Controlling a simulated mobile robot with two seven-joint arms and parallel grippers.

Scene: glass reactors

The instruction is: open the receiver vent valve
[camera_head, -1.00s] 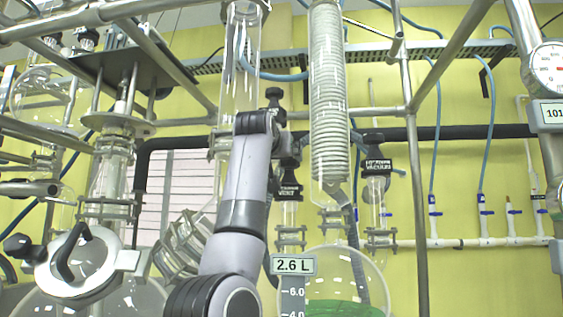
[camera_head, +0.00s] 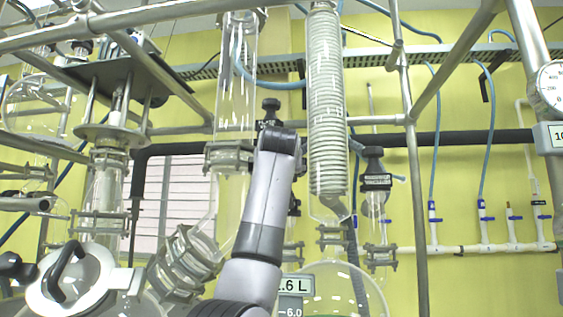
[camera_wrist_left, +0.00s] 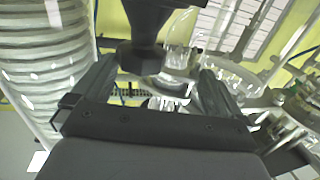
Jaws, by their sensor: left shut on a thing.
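The receiver vent valve (camera_head: 294,207) is mostly hidden behind my left arm in the head view; only a dark edge of it shows beside the arm. In the left wrist view a black valve knob (camera_wrist_left: 145,52), which I take to be the vent's, is between the fingers of my left gripper (camera_wrist_left: 150,78). The gripper is shut on it. In the head view the gripper itself is hidden by my arm links. The glass receiver (camera_head: 345,290) stands below, partly hidden. My right gripper is in neither view.
The coil condenser (camera_head: 328,110) stands close to the right of my left arm, and is at left in the wrist view (camera_wrist_left: 38,60). A black vacuum valve (camera_head: 375,182) is further right. A glass column (camera_head: 236,85) and metal frame bars (camera_head: 407,150) crowd the space.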

